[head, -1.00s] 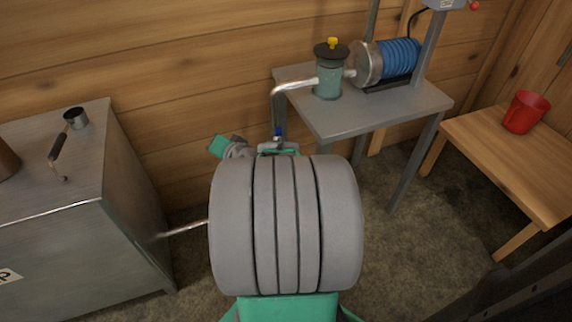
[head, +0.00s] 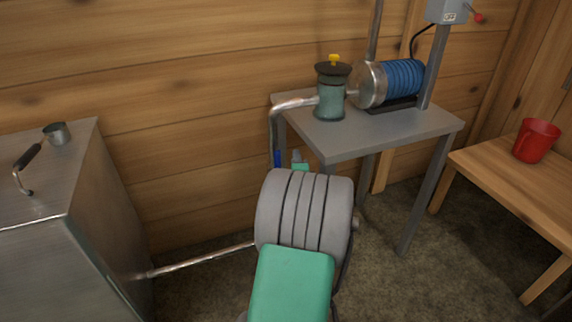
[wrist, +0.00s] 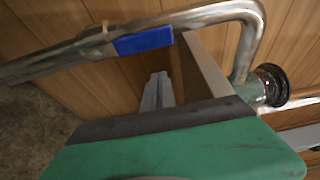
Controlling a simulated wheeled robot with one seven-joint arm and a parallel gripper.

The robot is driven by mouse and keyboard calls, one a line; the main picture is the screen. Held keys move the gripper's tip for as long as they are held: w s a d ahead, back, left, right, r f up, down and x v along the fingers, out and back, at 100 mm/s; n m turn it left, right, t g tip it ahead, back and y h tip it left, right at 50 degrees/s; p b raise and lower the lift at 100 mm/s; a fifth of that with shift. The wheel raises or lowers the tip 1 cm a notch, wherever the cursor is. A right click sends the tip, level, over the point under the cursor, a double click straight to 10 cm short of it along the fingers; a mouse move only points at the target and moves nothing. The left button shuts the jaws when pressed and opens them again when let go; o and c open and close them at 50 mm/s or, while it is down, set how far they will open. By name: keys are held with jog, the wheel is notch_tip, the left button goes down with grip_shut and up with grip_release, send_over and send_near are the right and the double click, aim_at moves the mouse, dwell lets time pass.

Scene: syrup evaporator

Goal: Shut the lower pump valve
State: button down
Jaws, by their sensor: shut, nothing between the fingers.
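The lower pump valve shows as a blue lever handle on the metal pipe below the pump. In the head view the blue handle (head: 277,159) is small, low on the vertical part of the pipe, just left of my arm's end. In the wrist view the blue handle (wrist: 143,40) is larger and lies roughly along the pipe. My gripper (wrist: 158,78) shows there as thin grey fingers, shut and empty. They appear just below the handle in the picture, apart from it; the depth between them is hard to judge. In the head view my arm hides most of the gripper.
The pump (head: 331,98), with a black cap and yellow knob, stands on a grey metal table (head: 385,132) beside a blue motor (head: 401,80). A steel evaporator (head: 60,240) is at left.

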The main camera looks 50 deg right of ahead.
aim_at(278, 164)
jog(key=shift+w+a, duration=0.4)
jog(key=shift+a, duration=0.45)
jog(key=shift+w+a, duration=0.4)
jog(key=shift+a, duration=0.4)
